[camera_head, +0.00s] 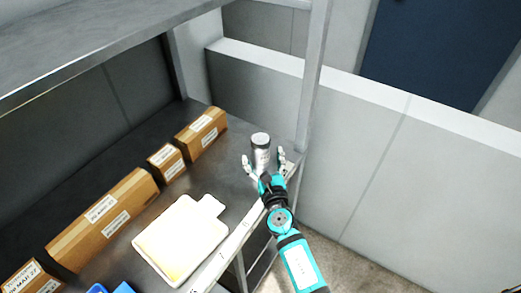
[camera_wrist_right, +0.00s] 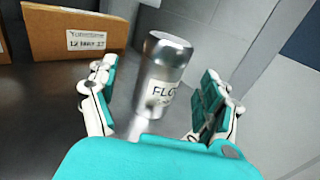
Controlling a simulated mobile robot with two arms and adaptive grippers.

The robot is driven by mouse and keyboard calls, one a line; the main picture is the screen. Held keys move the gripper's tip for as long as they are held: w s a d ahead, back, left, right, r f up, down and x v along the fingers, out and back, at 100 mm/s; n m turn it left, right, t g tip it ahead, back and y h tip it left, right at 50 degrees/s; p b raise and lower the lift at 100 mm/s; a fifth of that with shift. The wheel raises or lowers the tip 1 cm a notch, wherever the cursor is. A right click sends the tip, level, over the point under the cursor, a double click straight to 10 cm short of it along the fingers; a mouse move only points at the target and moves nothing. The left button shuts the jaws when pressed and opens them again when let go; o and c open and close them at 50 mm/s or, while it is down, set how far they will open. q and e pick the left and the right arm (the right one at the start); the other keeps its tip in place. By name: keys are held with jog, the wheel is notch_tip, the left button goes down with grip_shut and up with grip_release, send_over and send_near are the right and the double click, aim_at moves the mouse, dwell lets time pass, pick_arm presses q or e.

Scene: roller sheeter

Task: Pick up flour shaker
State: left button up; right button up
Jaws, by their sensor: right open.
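The flour shaker (camera_head: 260,150) is a silver metal cylinder with a pale label. It stands upright on the dark shelf near the right front corner. In the right wrist view the shaker (camera_wrist_right: 161,80) shows label letters "FLO". My right gripper (camera_head: 263,161) is open, with one finger on each side of the shaker. In the right wrist view the gripper (camera_wrist_right: 152,105) shows gaps between both fingers and the shaker, with no clear contact. My left gripper is not in view.
Cardboard boxes (camera_head: 104,218) with labels line the back of the shelf. A cream board (camera_head: 182,240) lies left of the shaker, with blue items (camera_head: 122,288) at the bottom edge. A metal post (camera_head: 313,75) rises close to the right of the shaker.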

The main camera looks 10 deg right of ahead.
aim_at(263, 153)
jog(key=shift+w+d+r, duration=0.1)
jog(key=shift+w+r, duration=0.05)
jog(key=shift+w, duration=0.65)
jog(key=w, duration=0.3)
jog(key=shift+w+d, duration=0.1)
jog(key=shift+w, duration=0.3)
jog(key=c, duration=1.2)
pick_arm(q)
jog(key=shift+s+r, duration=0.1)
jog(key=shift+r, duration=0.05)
pick_arm(e)
jog(key=shift+c, duration=1.1)
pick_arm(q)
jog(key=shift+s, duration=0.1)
